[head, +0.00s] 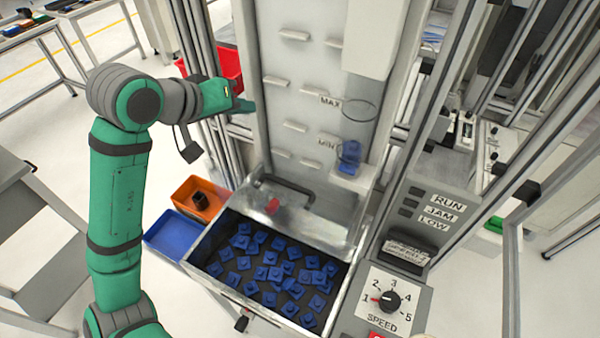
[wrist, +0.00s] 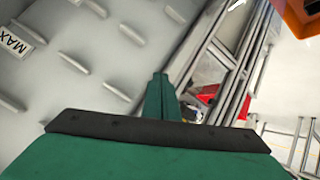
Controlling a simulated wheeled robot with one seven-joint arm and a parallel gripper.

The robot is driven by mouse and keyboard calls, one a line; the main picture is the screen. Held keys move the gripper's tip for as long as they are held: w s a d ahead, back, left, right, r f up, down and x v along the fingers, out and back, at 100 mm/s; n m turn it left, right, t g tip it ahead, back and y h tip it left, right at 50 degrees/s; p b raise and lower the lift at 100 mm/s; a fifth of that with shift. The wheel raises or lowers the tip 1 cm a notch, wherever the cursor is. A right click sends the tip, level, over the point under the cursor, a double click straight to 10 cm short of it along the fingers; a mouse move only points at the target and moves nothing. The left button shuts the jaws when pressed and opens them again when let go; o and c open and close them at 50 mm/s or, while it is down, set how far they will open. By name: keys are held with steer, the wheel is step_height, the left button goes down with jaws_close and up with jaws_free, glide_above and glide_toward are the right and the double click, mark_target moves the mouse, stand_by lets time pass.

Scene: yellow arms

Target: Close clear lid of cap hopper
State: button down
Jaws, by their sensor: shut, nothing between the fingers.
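The cap hopper (head: 203,254) is a grey metal bin at the lower middle of the head view, with many blue caps (head: 268,270) inside. Its front part is uncovered and the caps show plainly. A clear, hazy panel that looks like the lid (head: 318,222) is at the hopper's back, with a dark handle and a red piece near it; its exact tilt is hard to tell. My gripper (head: 246,104) is shut and empty, at the left edge of the upright cleated panel, above and behind the hopper. Its green fingers (wrist: 160,92) are together in the wrist view, touching no lid.
The cleated panel (head: 300,90) with MAX and MIN labels rises behind the hopper. An orange bin (head: 190,190) and blue tray (head: 172,236) sit to its left. A control box with a speed knob (head: 389,300) stands right. Metal posts flank the panel.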

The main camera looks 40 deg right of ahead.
mark_target(286, 206)
steer(key=s+d+m+g+y, duration=0.1)
steer(key=s+m+g+y, duration=0.2)
steer(key=s+m+y, duration=0.8)
steer(key=s+d+f+n+h, duration=0.1)
steer(key=s+f+n, duration=0.3)
steer(key=f, duration=0.6)
steer(key=shift+d+n+h, duration=0.2)
steer(key=shift+n+h, duration=0.5)
steer(key=shift+h, duration=0.1)
steer(key=shift+f, duration=0.1)
